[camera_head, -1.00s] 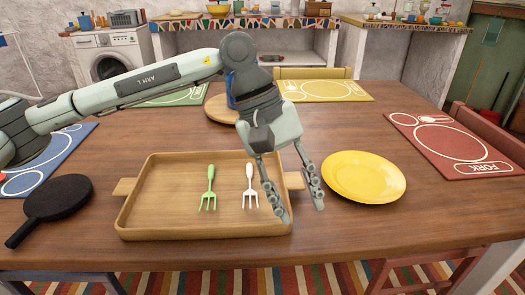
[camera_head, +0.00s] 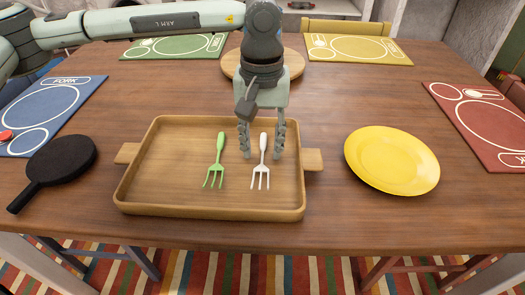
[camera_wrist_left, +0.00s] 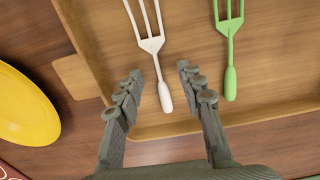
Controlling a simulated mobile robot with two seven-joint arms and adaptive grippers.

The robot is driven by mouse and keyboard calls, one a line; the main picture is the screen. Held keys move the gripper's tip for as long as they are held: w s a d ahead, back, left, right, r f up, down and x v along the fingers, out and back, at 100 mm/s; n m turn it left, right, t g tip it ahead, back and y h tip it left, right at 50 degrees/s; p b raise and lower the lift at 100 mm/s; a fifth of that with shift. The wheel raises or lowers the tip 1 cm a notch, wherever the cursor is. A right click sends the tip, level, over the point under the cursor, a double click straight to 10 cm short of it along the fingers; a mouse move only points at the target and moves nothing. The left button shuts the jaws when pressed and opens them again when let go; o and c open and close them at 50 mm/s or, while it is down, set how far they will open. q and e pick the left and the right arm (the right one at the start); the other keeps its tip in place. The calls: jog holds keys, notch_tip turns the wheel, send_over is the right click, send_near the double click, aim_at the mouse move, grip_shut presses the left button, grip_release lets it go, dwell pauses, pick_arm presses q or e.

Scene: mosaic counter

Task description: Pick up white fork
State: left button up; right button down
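The white fork (camera_head: 262,163) lies in the right half of the wooden tray (camera_head: 160,208), handle toward the back and tines toward the front. My left gripper (camera_head: 262,155) is over the fork's handle end, with one finger on each side. In the left wrist view the white fork (camera_wrist_left: 155,55) has its handle between the two open fingers (camera_wrist_left: 158,80), which do not visibly touch it. How high the fingertips are above the tray is hard to tell. A green fork (camera_head: 219,160) lies to the left in the same tray. My right gripper is not in view.
A yellow plate (camera_head: 392,160) lies right of the tray. A black pan (camera_head: 62,160) is at the left. A round wooden board (camera_head: 290,68) lies behind my gripper. Blue, green, yellow and red placemats lie around the table.

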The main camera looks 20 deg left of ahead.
pick_arm(q)
jog(key=shift+f, duration=0.2)
grip_shut()
jog(key=shift+r, duration=0.1)
